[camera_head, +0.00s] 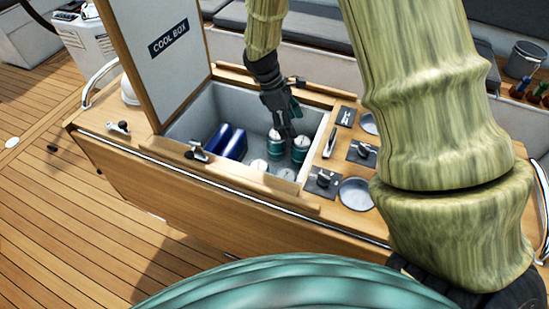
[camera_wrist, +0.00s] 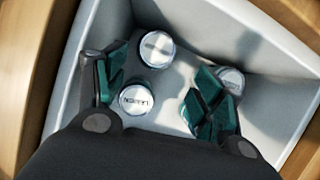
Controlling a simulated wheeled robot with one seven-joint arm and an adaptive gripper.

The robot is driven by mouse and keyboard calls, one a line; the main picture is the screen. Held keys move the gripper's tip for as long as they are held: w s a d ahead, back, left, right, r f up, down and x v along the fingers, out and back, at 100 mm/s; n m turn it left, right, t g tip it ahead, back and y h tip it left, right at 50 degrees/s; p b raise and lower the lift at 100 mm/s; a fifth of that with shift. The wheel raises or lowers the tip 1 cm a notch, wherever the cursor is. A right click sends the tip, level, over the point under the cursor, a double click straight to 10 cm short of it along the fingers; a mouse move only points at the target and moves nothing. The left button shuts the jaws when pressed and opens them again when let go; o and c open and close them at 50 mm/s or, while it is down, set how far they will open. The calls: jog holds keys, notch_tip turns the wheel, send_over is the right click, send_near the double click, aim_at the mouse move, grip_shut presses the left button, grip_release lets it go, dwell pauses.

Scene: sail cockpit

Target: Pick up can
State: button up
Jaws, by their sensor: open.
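Several teal cans with silver tops stand upright in the open cool box (camera_head: 185,120). In the head view, one can (camera_head: 300,148) is right beside my gripper (camera_head: 289,130), another (camera_head: 276,146) is just left of it, and paler tops (camera_head: 286,175) show nearer the front. My gripper points down into the box, open and empty. In the wrist view, my gripper (camera_wrist: 158,80) has its teal fingers spread. A can top (camera_wrist: 137,99) and a farther can top (camera_wrist: 155,49) lie between them, nearer the left finger. A third can (camera_wrist: 230,80) is partly hidden behind the right finger.
Blue blocks (camera_head: 223,141) lie in the box's left part. The raised lid (camera_head: 160,50), marked COOL BOX, stands at the left. Wooden rims and the box walls (camera_wrist: 275,70) surround the cans. Latches and round recesses (camera_head: 356,193) are on the right counter.

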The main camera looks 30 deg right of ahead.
aim_at(299, 140)
jog(key=x, duration=0.3)
jog(key=w+p+x, duration=0.1)
jog(key=x, duration=0.1)
jog(key=shift+d+f, duration=0.2)
jog(key=shift+f, duration=0.15)
jog(key=shift+s+p+x, duration=0.25)
jog(key=shift+p+x, duration=0.3)
jog(key=shift+x, duration=0.6)
jog(key=shift+p+x, duration=0.5)
jog(key=shift+x, duration=1.2)
jog(key=c, duration=1)
jog(key=shift+r, duration=0.1)
jog(key=shift+c, duration=0.2)
